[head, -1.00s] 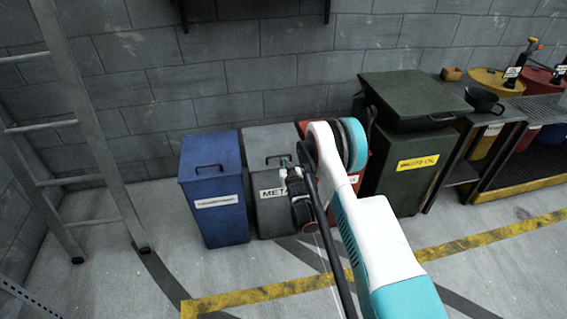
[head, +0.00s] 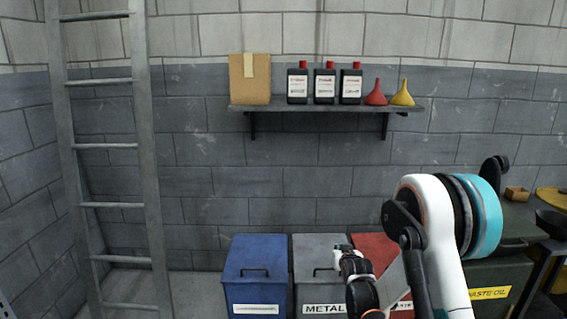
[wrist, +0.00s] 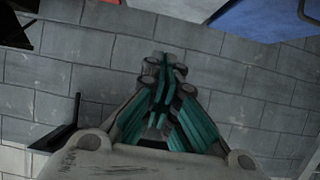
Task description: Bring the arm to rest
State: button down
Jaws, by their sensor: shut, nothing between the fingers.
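My gripper (wrist: 165,75) shows in the wrist view with its teal fingers drawn together and nothing between them. Grey block wall lies behind it. In the head view my arm's white and teal links rise at lower right, in front of the bins. The wrist end is seen beside the grey metal bin's top, and the fingers are too small there to make out clearly.
A blue bin (head: 256,291), a grey metal bin (head: 313,277), a red bin (head: 372,252) and a green waste oil bin (head: 496,275) line the wall. A wall shelf (head: 330,104) holds a box, bottles and funnels. A ladder (head: 147,170) stands left.

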jog(key=s+r+g, duration=0.3)
jog(key=s+r, duration=1.6)
jog(key=r, duration=0.1)
jog(key=s+g, duration=0.2)
jog(key=s, duration=2.6)
jog(key=shift+s+g, duration=0.3)
jog(key=shift+g, duration=0.1)
jog(key=shift+f, duration=0.1)
